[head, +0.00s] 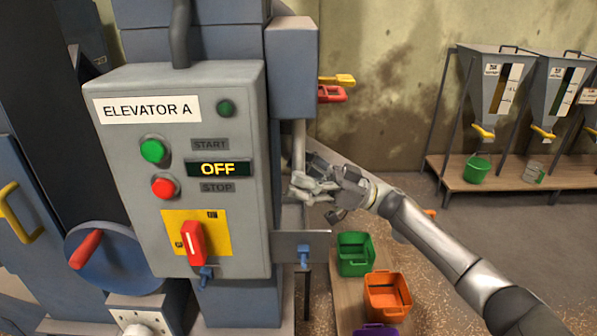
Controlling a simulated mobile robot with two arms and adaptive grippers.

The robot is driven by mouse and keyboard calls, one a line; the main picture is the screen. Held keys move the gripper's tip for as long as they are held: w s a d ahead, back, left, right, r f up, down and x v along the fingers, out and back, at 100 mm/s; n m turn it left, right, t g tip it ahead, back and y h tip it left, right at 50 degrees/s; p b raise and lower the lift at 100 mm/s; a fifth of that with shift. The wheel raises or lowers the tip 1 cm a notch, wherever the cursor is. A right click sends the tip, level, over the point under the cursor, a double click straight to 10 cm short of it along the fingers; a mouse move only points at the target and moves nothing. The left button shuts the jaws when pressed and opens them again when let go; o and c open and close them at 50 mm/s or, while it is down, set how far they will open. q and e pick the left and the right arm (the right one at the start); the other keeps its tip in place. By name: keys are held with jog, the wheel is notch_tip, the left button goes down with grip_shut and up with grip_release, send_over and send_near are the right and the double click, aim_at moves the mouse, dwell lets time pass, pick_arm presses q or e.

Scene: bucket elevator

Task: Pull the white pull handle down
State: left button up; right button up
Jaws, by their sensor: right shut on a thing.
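My right gripper (312,188) comes in from the lower right and is shut beside the right side of the grey elevator column. Its fingers close around the lower part of a pale upright bar (299,145), which I take for the white pull handle. The bar runs down from under a blue-grey housing (293,65). The fingers hide much of the grasped part. My left gripper is not in view.
The Elevator A control box (190,170) stands close on the left, its display reading OFF. A metal plate with a blue knob (304,256) is just below my right gripper. Green (355,268) and orange (387,306) bins stand below. Hoppers (495,85) stand at the back right.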

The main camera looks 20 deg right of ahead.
jog(key=shift+c, duration=0.7)
jog(key=shift+f, duration=0.25)
notch_tip(320, 180, down, 10)
jog(key=b, duration=0.6)
jog(key=shift+f, duration=0.15)
jog(key=o, duration=1.4)
jog(key=shift+d, duration=0.1)
